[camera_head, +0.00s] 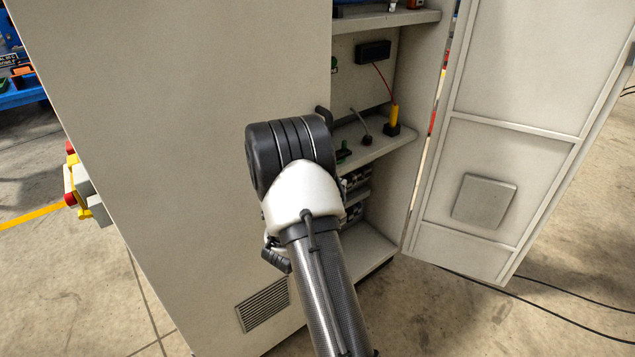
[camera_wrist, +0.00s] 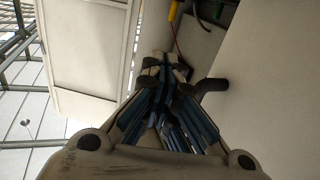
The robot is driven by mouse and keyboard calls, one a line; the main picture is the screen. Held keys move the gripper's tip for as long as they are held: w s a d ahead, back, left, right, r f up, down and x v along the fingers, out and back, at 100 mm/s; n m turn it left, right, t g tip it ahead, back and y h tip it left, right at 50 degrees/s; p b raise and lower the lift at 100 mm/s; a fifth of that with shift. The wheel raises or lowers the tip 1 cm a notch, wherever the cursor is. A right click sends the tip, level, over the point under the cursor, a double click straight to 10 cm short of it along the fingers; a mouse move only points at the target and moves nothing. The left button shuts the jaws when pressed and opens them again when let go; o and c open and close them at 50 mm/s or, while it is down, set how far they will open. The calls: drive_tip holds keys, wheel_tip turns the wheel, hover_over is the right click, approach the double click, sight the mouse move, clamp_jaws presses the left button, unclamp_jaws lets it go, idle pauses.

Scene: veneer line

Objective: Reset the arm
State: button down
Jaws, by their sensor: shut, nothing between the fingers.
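My arm (camera_head: 318,270) reaches up from the bottom of the head view, in front of a tall beige cabinet (camera_head: 190,130). In that view my arm hides my gripper. In the wrist view my gripper (camera_wrist: 165,62) is shut, its fingertips together and nothing between them. It points toward the cabinet's open inside. A dark curved handle or bar (camera_wrist: 211,87) shows just right of the fingers in the wrist view. I cannot tell whether the fingers touch it.
The cabinet door (camera_head: 530,120) stands open on the right. A shelf (camera_head: 385,143) inside holds a yellow-and-black tool (camera_head: 394,118) with a red cable. Black cables (camera_head: 545,292) lie on the floor at the right. A red-and-yellow device (camera_head: 82,187) juts out at the cabinet's left.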

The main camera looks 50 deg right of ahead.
drive_tip(key=shift+s+a, duration=0.15)
drive_tip(key=shift+s, duration=1)
